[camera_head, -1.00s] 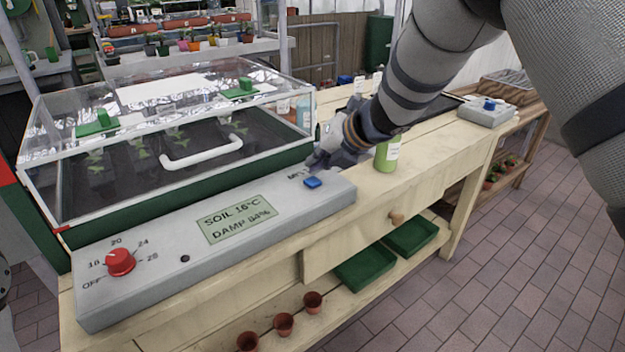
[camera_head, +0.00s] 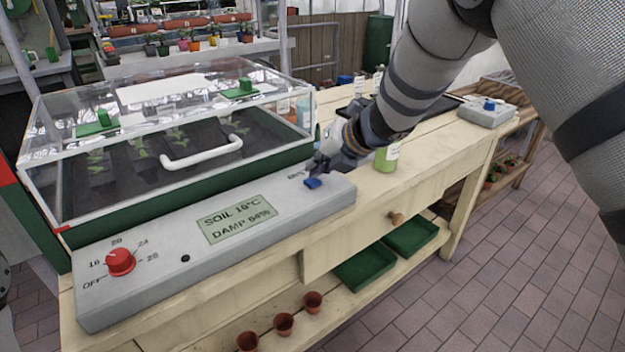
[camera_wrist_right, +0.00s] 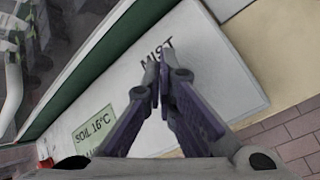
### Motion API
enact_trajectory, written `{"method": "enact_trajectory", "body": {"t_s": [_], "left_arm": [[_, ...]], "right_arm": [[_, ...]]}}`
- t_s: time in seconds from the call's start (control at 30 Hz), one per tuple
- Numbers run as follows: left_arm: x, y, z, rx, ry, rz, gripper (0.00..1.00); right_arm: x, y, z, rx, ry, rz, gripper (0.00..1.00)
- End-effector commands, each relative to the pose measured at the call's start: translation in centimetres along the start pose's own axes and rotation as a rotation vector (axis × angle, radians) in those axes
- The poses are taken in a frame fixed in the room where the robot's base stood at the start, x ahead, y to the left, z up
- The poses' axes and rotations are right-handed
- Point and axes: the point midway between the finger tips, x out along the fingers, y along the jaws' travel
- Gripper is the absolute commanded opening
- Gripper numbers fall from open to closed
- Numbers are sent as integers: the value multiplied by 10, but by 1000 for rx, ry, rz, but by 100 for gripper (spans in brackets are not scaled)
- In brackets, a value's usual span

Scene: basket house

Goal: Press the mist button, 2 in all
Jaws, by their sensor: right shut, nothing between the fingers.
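The blue mist button (camera_head: 313,183) sits at the right end of the grey control panel (camera_head: 160,285), beside the word MIST. My right gripper (camera_head: 320,166) is shut and empty, close above and behind the button in the head view. In the right wrist view the fingertips (camera_wrist_right: 160,85) meet just below the MIST lettering (camera_wrist_right: 157,50), and the button is hidden behind the fingers. I cannot tell whether the tips touch the button. The panel's display (camera_head: 237,219) reads SOIL 16°C and DAMP 84%. My left gripper is not in view.
A clear-lidded propagator (camera_head: 155,175) with a white handle stands behind the panel. A red dial (camera_head: 120,262) is at the panel's left end. Another grey box with a blue button (camera_head: 487,112) is at the bench's far right.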

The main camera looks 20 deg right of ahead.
Motion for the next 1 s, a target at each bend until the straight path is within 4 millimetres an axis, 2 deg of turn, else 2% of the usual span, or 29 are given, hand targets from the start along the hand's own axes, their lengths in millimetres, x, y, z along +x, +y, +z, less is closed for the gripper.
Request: {"method": "enact_trajectory", "body": {"t_s": [1.0], "left_arm": [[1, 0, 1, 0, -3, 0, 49]], "right_arm": [[7, -5, -6, 0, 2, -1, 0]]}}
